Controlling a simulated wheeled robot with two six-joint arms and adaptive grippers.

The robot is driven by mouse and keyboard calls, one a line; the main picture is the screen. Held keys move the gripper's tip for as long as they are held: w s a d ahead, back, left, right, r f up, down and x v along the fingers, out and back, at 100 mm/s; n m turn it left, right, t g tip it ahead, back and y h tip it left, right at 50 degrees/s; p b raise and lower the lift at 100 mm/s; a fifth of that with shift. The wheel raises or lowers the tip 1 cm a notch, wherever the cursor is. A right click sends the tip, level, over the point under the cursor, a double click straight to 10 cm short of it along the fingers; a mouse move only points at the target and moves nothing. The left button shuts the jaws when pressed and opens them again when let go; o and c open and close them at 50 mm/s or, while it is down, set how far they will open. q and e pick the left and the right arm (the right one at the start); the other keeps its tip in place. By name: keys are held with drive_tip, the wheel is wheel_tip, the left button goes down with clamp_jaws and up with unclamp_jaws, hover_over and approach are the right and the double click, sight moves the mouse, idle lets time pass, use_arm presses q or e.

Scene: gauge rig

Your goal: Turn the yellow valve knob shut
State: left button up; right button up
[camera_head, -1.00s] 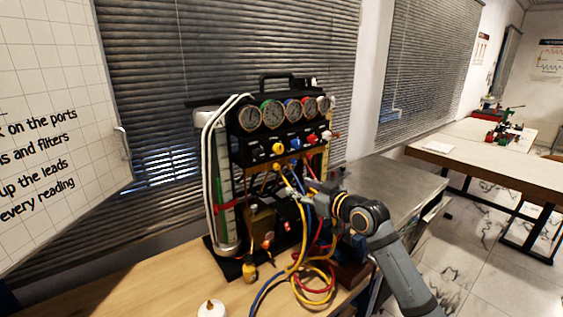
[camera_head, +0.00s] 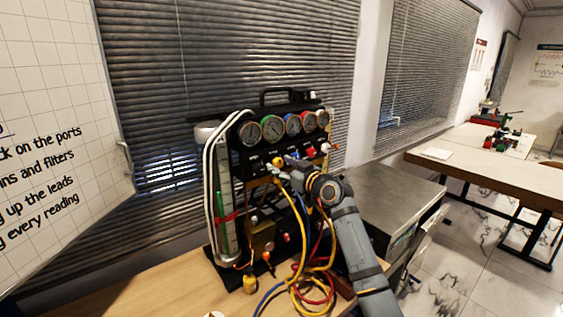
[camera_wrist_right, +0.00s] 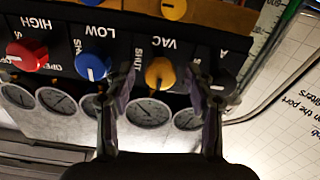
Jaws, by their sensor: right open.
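The yellow valve knob (camera_head: 278,161) is on the black front panel under the row of gauges. In the right wrist view, which shows the panel upside down, the yellow knob (camera_wrist_right: 160,72) sits below the VAC label. My right gripper (camera_wrist_right: 158,80) is open, with one finger on each side of the yellow knob and visible gaps between. In the head view my right gripper (camera_head: 287,172) is just in front of the panel, by the knob. My left gripper is not in view.
A blue knob (camera_wrist_right: 93,66) and a red knob (camera_wrist_right: 26,56) sit along the same panel row; the blue one is close to a finger. A metal cabinet (camera_head: 400,205) stands right of the rig.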

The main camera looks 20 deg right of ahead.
drive_tip(key=shift+w+a, duration=0.1)
clamp_jaws()
idle(0.3)
drive_tip(key=shift+m, duration=0.3)
drive_tip(key=m+p, duration=0.1)
drive_tip(key=m, duration=0.2)
drive_tip(key=shift+m, duration=0.3)
drive_tip(key=m+p, duration=0.2)
drive_tip(key=m, duration=0.2)
drive_tip(key=shift+r+m, duration=0.1)
drive_tip(key=shift+m, duration=0.2)
drive_tip(key=m+p, duration=0.3)
drive_tip(key=m, duration=0.2)
drive_tip(key=shift+m+p, duration=1.1)
drive_tip(key=shift+m, duration=0.9)
